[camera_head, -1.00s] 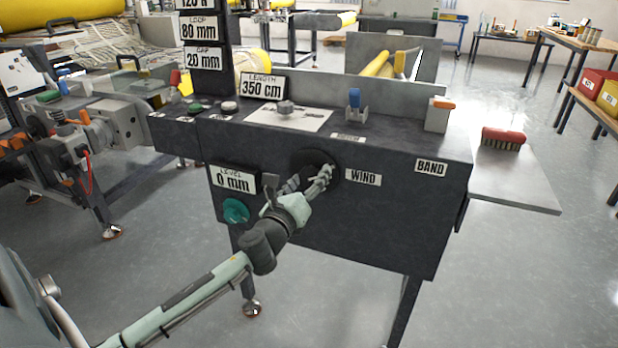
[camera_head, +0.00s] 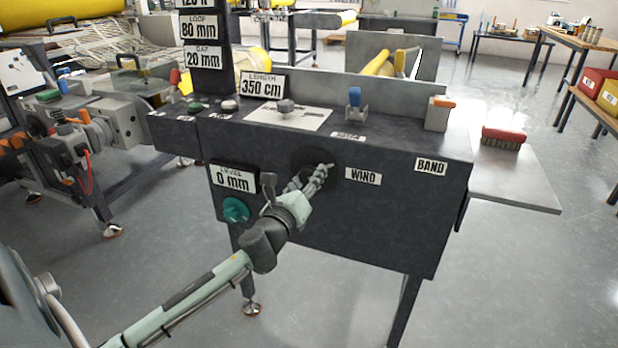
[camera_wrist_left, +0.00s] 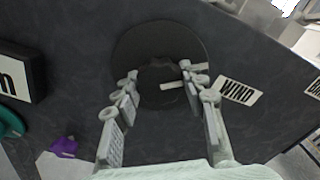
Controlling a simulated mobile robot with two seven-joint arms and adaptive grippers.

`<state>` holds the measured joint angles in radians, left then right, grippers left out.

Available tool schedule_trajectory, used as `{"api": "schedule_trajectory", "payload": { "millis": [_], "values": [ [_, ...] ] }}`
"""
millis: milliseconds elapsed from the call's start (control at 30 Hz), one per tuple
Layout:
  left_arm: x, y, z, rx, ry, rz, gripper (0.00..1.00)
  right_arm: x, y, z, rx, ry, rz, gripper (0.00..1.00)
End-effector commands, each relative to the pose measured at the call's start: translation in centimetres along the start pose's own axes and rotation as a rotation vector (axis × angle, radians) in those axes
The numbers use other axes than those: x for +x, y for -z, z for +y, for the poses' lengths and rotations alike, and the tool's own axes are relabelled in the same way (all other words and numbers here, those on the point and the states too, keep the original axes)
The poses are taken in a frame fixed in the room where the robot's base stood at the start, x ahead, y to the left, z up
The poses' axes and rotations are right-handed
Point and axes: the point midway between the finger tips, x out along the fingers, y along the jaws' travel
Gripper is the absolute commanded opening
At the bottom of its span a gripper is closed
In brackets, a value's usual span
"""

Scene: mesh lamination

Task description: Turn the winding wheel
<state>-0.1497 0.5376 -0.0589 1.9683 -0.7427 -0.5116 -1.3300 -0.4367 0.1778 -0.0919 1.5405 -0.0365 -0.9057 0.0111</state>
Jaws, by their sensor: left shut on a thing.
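The winding wheel is a black disc (camera_head: 304,157) on the front of the dark machine panel, left of the WIND label (camera_head: 363,176). In the left wrist view the wheel (camera_wrist_left: 133,45) fills the upper middle, with a darker hub (camera_wrist_left: 158,76) and a short pale mark on it. My left gripper (camera_head: 316,178) is at the wheel, its fingers on either side of the hub. In the left wrist view the fingers (camera_wrist_left: 160,82) are shut on the hub. In the head view the hub is hidden behind the fingers. My right gripper is in neither view.
A green knob (camera_head: 236,210) sits below the 0 mm level sign (camera_head: 233,179), left of the wheel. A side shelf (camera_head: 515,185) with a red brush (camera_head: 503,136) juts out right.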

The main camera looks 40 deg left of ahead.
Motion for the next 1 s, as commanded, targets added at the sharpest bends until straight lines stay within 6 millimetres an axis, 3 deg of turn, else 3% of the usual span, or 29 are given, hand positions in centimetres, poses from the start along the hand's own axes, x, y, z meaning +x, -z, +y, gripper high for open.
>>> {"api": "schedule_trajectory", "payload": {
  "millis": [1000],
  "values": [
    [-0.02, 0.06, 0.02, -0.9, -0.001, 0.0, 0.12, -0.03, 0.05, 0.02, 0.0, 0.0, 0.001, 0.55]
  ]
}}
